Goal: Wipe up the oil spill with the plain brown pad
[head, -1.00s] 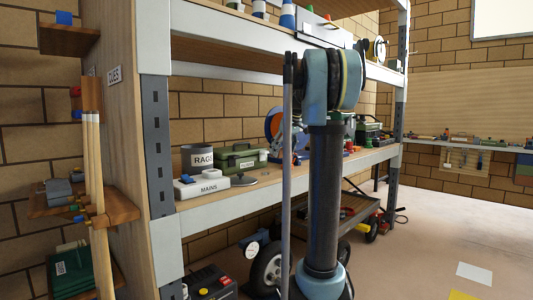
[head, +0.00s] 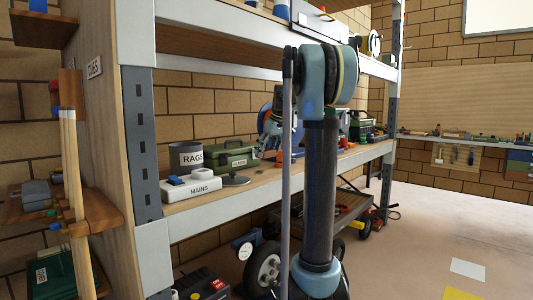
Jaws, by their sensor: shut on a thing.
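My gripper (head: 265,146) shows small and partly hidden behind my own arm, over the middle shelf at the right end of the green case. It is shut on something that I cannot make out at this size. I cannot pick out the plain brown pad. I cannot pick out the oil spill for certain either; my arm hides part of the shelf board (head: 210,208).
On the shelf stand a grey RAGS tin (head: 186,158), a green case (head: 231,153), a white MAINS box (head: 190,189) and a dark round lid (head: 235,180). A shelf post (head: 143,150) stands at left. A wheeled cart (head: 340,211) is below. The floor at right (head: 430,230) is mostly open.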

